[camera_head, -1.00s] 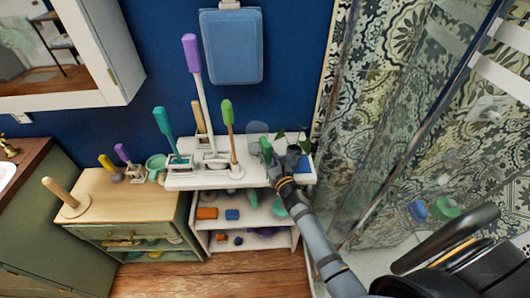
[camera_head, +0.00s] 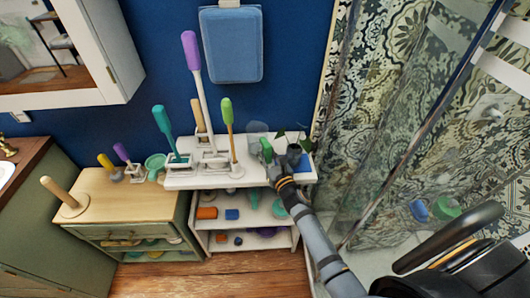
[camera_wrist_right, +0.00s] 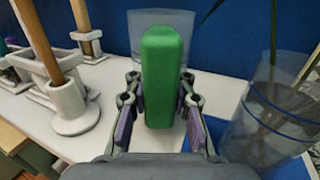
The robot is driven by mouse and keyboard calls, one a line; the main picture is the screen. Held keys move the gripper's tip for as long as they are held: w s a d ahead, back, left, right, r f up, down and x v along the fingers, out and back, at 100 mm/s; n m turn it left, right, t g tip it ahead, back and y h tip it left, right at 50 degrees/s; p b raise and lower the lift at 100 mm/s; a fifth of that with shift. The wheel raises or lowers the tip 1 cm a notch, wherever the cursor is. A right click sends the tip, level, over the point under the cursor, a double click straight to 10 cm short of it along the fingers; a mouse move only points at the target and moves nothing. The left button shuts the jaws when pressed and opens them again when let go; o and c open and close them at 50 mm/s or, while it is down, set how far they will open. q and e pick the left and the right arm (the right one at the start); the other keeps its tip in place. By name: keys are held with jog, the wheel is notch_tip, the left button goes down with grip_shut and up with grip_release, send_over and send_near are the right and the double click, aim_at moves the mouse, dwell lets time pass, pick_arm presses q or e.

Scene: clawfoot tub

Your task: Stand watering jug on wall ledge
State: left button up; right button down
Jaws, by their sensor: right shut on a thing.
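The watering jug looks like a clear, see-through vessel (camera_wrist_right: 160,28) with a thick green handle (camera_wrist_right: 160,65). In the head view its green handle (camera_head: 266,149) and pale clear body (camera_head: 257,128) stand over the back right of the white ledge (camera_head: 208,183) along the blue wall. My right gripper (camera_wrist_right: 160,118) is shut on the green handle, with one finger on each side. It also shows in the head view (camera_head: 273,160). The jug looks upright. Its base is hidden, so I cannot tell if it touches the ledge. My left gripper is not in view.
A clear vase with a plant (camera_wrist_right: 268,110) stands close on the right, by a blue patch (camera_head: 304,166). Several upright brushes in white holders, including a purple-topped one (camera_head: 190,50), crowd the ledge's left. A glass shower panel (camera_head: 400,150) rises to the right.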

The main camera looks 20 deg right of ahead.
jog(key=shift+f+b, duration=0.3)
jog(key=shift+b, duration=0.05)
dwell(0.4)
jog(key=c, duration=1.1)
grip_release()
jog(key=shift+o, duration=0.2)
jog(key=c, duration=0.4)
jog(key=shift+o, duration=0.2)
jog(key=shift+s, duration=0.2)
